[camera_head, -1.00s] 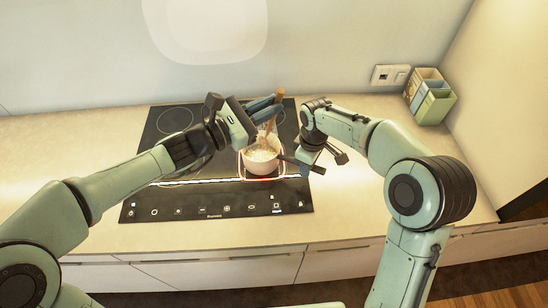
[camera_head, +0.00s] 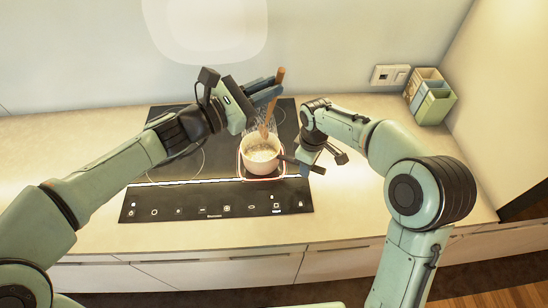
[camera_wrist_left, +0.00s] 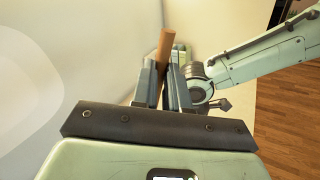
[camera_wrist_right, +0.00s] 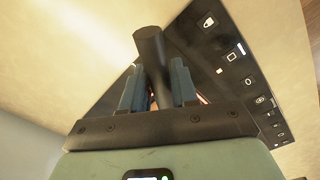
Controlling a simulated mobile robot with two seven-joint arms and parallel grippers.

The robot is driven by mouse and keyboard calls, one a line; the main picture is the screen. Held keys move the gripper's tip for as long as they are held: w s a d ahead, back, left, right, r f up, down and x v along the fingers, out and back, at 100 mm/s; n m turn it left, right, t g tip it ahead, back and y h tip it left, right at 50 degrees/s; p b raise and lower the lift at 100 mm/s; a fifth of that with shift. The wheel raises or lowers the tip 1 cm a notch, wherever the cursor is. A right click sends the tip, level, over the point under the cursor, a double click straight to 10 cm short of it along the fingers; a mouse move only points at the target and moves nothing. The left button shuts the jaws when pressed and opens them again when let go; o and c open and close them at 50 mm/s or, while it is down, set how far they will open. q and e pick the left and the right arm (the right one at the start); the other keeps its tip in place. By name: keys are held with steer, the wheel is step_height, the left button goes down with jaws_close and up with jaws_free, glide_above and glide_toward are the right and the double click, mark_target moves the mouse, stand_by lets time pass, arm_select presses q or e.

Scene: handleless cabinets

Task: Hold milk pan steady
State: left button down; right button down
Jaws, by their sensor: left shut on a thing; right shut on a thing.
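The milk pan (camera_head: 259,165), small and pinkish with pale contents, stands upright on the glowing front right zone of the cooktop. Its dark handle (camera_head: 317,169) points right; its end shows in the right wrist view (camera_wrist_right: 149,36). My right gripper (camera_head: 301,163) is shut on the handle, with a blue finger on each side of it. My left gripper (camera_head: 268,92) is above and behind the pan, shut on a wooden utensil (camera_head: 280,76). The utensil also shows between the fingers in the left wrist view (camera_wrist_left: 164,48). Its lower end is over the pan; whether it touches the contents is unclear.
The black cooktop (camera_head: 135,210) is set in a pale counter (camera_head: 60,150) with a wall behind. A divided box (camera_head: 432,100) stands at the back right, near a wall socket (camera_head: 390,75). The counter's left side is clear.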

steer(key=c, duration=0.8)
jaws_free()
arm_select(q)
steer(key=shift+r, duration=2)
arm_select(e)
steer(key=shift+w+r, duration=0.1)
steer(key=shift+r, duration=6.1)
